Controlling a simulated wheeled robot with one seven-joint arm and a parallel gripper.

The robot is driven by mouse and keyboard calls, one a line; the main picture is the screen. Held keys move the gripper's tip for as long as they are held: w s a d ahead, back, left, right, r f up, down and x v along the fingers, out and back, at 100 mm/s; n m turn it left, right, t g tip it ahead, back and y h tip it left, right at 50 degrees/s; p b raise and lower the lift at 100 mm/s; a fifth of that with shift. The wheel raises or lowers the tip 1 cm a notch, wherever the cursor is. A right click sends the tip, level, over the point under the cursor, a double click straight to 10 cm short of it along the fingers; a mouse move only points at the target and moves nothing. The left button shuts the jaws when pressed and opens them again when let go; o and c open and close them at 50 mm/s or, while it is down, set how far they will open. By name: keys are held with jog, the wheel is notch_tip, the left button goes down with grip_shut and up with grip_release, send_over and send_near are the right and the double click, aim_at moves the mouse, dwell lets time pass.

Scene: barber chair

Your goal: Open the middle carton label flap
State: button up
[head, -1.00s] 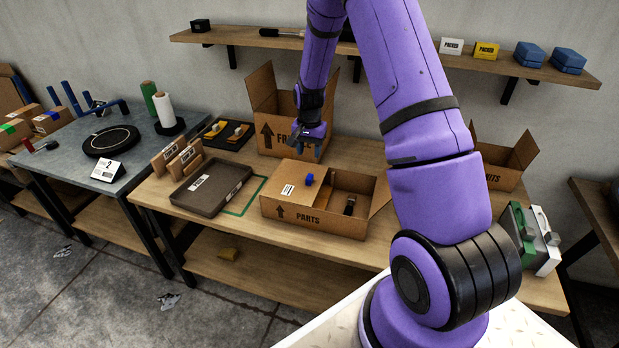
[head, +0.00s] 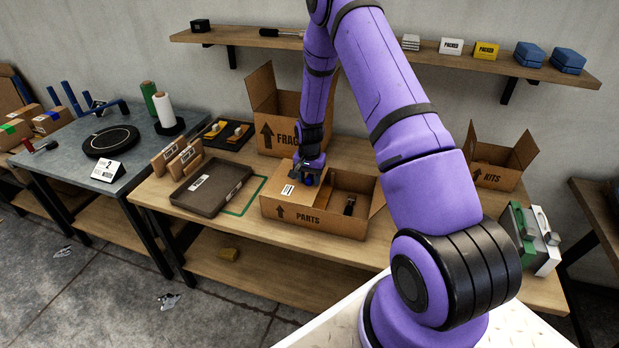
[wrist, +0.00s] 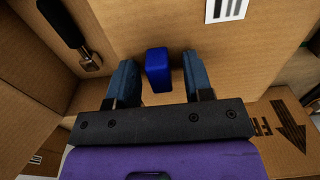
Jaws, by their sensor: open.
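The middle carton, marked PARTS (head: 335,224), stands on the workbench. Its label flap (head: 303,198) lies flat over the left part of the top and carries a white barcode label (head: 287,190), also in the wrist view (wrist: 227,9). A blue tab (wrist: 158,69) stands on the flap. My gripper (head: 305,181) is low over the flap, with its two fingers apart. In the wrist view my gripper (wrist: 158,75) has one finger on each side of the tab, with a gap on both sides. In the head view the gripper mostly hides the tab.
The carton's right part is open, with a black-handled tool (head: 349,205) inside. The FRAGILE carton (head: 280,135) stands close behind with raised flaps. The KITS carton (head: 493,177) is at the right. A dark tray (head: 212,187) lies left. A shelf (head: 385,58) hangs above.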

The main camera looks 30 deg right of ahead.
grip_shut()
jog(key=shift+r, duration=0.15)
jog(key=shift+w+a+r+g+h, duration=0.15)
jog(key=shift+w+r+g+h, duration=0.1)
jog(key=shift+r+g+h, duration=0.25)
jog(key=shift+w+a+r+g+h, duration=0.25)
jog(key=shift+r+g, duration=0.2)
jog(key=shift+r, duration=0.3)
jog(key=shift+w+a+r+g+h, duration=0.1)
jog(key=shift+w+r+g+h, duration=0.1)
jog(key=shift+r+g+h, duration=0.3)
jog(key=w+a+r+g+h, duration=0.5)
jog(key=w+a+r+g, duration=0.1)
jog(key=w+r, duration=0.1)
jog(key=shift+w+r, duration=0.15)
jog(key=shift+w, duration=0.3)
jog(key=shift+g, duration=0.25)
